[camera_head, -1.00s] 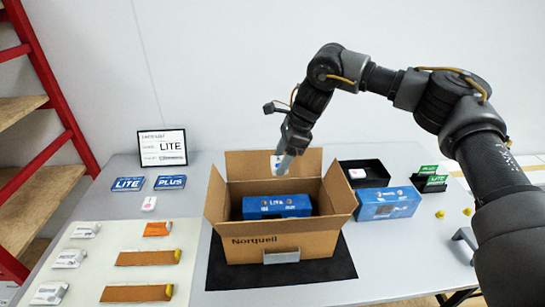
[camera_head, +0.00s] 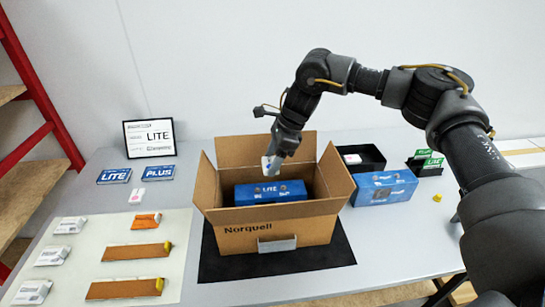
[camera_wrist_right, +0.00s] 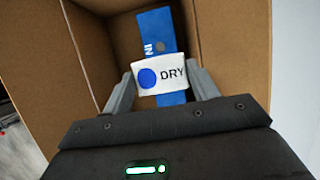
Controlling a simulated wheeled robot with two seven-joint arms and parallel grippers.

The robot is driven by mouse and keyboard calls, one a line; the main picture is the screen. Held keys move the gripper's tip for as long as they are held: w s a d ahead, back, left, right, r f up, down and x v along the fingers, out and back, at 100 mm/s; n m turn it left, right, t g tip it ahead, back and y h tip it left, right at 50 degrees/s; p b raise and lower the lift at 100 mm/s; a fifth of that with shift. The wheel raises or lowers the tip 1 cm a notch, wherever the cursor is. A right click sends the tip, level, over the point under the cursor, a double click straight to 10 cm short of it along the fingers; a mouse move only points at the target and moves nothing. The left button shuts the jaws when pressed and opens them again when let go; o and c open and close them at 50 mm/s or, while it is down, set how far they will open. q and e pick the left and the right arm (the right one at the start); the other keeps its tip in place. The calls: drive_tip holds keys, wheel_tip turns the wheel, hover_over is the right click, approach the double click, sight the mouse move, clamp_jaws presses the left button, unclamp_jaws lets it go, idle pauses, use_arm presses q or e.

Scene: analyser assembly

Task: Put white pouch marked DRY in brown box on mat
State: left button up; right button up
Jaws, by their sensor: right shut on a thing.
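The white pouch (camera_wrist_right: 161,78) marked DRY, with a blue dot, is between the fingers of my right gripper (camera_wrist_right: 160,88) in the right wrist view. In the head view the right gripper (camera_head: 272,163) is shut on the pouch (camera_head: 267,165), over the open brown box (camera_head: 285,233) marked Norquell. The box stands on a black mat (camera_head: 220,262) with its flaps up. My left gripper is not in view.
A blue carton (camera_head: 385,187) and a black tray (camera_head: 362,160) stand right of the box. Green cards (camera_head: 427,162) are farther right. Several white packets (camera_head: 69,225) and brown strips (camera_head: 137,252) lie on a pale mat (camera_head: 180,225) at left. A framed sign (camera_head: 149,138) stands behind.

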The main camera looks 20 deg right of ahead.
drive_tip(key=b, duration=0.4)
hover_over(268, 189)
drive_tip(key=d, duration=0.1)
drive_tip(key=f, duration=0.7)
drive_tip(key=shift+s+d, duration=0.15)
drive_tip(key=shift+s, duration=0.05)
drive_tip(key=shift+f, duration=0.5)
use_arm(q)
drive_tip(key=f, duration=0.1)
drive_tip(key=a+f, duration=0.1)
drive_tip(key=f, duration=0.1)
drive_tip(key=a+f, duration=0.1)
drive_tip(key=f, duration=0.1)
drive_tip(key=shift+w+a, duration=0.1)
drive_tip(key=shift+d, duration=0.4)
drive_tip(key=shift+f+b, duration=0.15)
drive_tip(key=shift+b, duration=0.15)
use_arm(e)
drive_tip(key=shift+f, duration=0.3)
